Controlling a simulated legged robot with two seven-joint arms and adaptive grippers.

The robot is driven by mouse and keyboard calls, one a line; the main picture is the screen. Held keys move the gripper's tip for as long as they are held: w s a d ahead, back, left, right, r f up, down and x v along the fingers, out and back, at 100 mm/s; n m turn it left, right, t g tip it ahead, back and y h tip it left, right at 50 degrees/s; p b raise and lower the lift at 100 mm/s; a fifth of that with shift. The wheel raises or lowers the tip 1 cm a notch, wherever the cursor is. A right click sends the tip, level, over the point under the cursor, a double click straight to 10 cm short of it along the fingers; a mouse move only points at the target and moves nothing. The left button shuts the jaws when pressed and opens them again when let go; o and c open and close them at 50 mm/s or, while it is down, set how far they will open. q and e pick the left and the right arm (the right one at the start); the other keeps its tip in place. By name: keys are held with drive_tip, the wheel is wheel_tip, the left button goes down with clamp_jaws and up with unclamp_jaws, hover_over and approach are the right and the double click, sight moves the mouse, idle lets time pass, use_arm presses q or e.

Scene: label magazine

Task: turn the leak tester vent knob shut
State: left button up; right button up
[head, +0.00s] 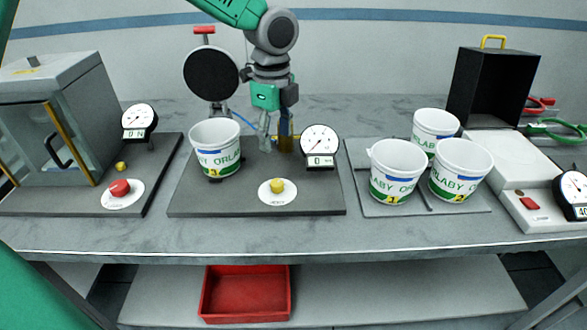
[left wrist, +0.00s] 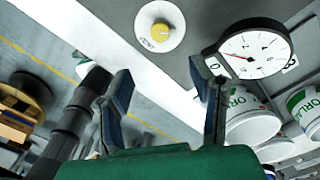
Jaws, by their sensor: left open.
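A yellow knob (head: 278,186) sits on a round white label at the front of the middle station's dark base (head: 230,203). Its lettering is too small to read surely, so I cannot confirm that it is the vent knob. It also shows in the left wrist view (left wrist: 160,32), beyond the fingertips; its turn position is unclear. A dial gauge (head: 319,142) stands behind and right of it. My left gripper (head: 275,145) is open, pointing down behind the knob, between cup 3 (head: 217,155) and the gauge, apart from the knob. My right gripper is out of view.
A black disc (head: 211,74) on a stand is behind cup 3. Left is a glass-fronted chamber (head: 50,130) with a red knob (head: 119,188) and a gauge (head: 139,120). Right are three cups on a grey tray (head: 375,208). A red bin (head: 245,307) sits below. The front bench strip is clear.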

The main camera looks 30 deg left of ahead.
sight(278, 182)
use_arm(q)
drive_tip(key=f, duration=0.1)
drive_tip(key=a+f, duration=0.1)
drive_tip(key=f, duration=0.2)
drive_tip(key=shift+s+a, duration=0.1)
drive_tip(key=shift+a, duration=0.3)
drive_tip(key=f, duration=0.3)
drive_tip(key=d+f, duration=0.1)
drive_tip(key=f, duration=0.4)
drive_tip(key=shift+d+f, duration=0.4)
drive_tip(key=shift+w+a+f, duration=0.2)
drive_tip(key=shift+a+f, duration=0.45)
drive_tip(key=shift+a, duration=0.15)
drive_tip(key=shift+d+r, duration=0.15)
drive_tip(key=shift+d, duration=0.45)
clamp_jaws()
